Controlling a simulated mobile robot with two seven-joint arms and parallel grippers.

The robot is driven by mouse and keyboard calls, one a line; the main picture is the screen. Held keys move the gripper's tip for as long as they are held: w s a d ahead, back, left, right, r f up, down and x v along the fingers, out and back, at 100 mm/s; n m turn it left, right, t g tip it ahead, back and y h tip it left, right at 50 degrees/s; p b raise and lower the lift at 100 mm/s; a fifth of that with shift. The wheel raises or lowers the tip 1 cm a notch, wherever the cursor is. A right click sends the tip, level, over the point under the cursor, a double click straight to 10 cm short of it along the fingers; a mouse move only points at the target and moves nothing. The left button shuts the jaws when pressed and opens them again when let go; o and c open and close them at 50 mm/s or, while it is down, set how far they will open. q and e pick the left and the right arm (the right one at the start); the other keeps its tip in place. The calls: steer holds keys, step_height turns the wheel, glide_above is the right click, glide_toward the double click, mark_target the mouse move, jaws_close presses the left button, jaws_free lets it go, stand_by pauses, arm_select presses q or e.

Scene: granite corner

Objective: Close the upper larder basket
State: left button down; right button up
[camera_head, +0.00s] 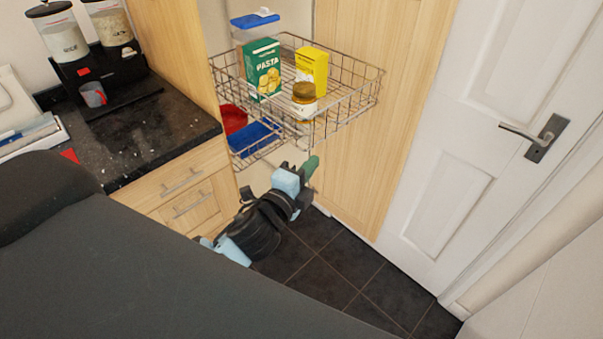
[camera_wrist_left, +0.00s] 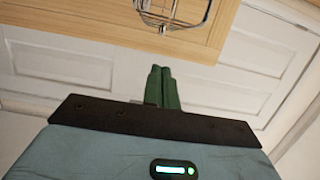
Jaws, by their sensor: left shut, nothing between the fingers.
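The upper larder basket (camera_head: 345,108) is a wire basket pulled out from the wooden larder unit. It holds a green pasta box (camera_head: 263,70), a yellow box (camera_head: 312,68), a jar (camera_head: 304,100) and a blue-lidded container (camera_head: 254,24). Part of the wire basket also shows at the top of the left wrist view (camera_wrist_left: 178,14). My left gripper (camera_head: 311,163), with green fingers, is just below the basket's front part and appears apart from it. Its fingers are together and empty in the left wrist view (camera_wrist_left: 162,72). My right gripper is not in view.
A lower wire basket (camera_head: 256,153) sits under the upper one, with a red item (camera_head: 232,119) and a blue item (camera_head: 252,137). A granite counter (camera_head: 160,128) stands at left, a white door (camera_head: 455,130) at right. Dark floor tiles (camera_head: 345,262) are clear.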

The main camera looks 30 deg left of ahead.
mark_target(309, 145)
arm_select(q)
steer(key=w, duration=0.2)
steer(key=w+a, duration=0.1)
steer(key=w, duration=0.1)
steer(key=w+a, duration=0.1)
steer(key=w, duration=0.1)
steer(key=shift+w+a, duration=0.1)
steer(key=shift+a, duration=0.05)
steer(key=shift+w+a, duration=0.15)
steer(key=shift+a, duration=0.3)
